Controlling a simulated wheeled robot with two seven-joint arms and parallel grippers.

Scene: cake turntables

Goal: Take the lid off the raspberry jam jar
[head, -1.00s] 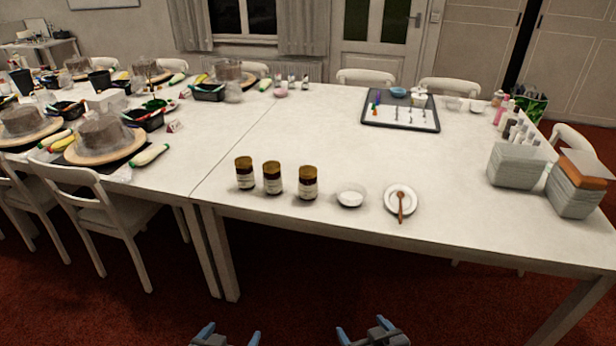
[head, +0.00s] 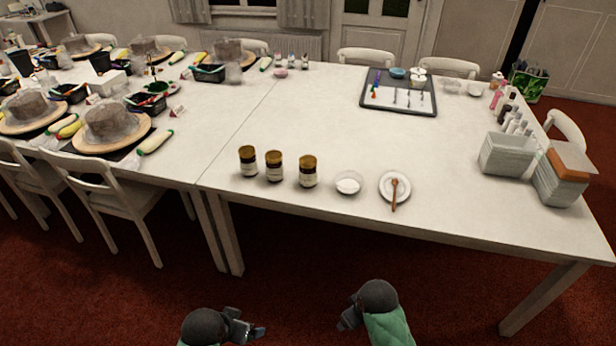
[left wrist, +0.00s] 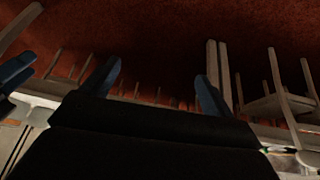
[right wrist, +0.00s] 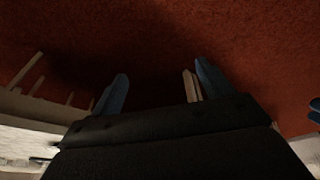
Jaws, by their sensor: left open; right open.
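Three dark jars with gold lids stand upright in a row near the table's front edge: a left jar (head: 248,162), a middle jar (head: 274,167) and a right jar (head: 308,172). The labels are too small to read, so I cannot tell which is raspberry. All three lids are on. My left gripper (head: 258,331) and right gripper (head: 342,325) are in front of the table and below its top, apart from the jars. In the left wrist view my left gripper (left wrist: 158,85) is open and empty. In the right wrist view my right gripper (right wrist: 160,85) is open and empty.
Right of the jars are a small white bowl (head: 348,184) and a white plate (head: 388,190) with a wooden spoon (head: 395,193). A tray (head: 433,108) with tools lies further back. Grey containers (head: 507,155) stand at the right. The table middle is clear.

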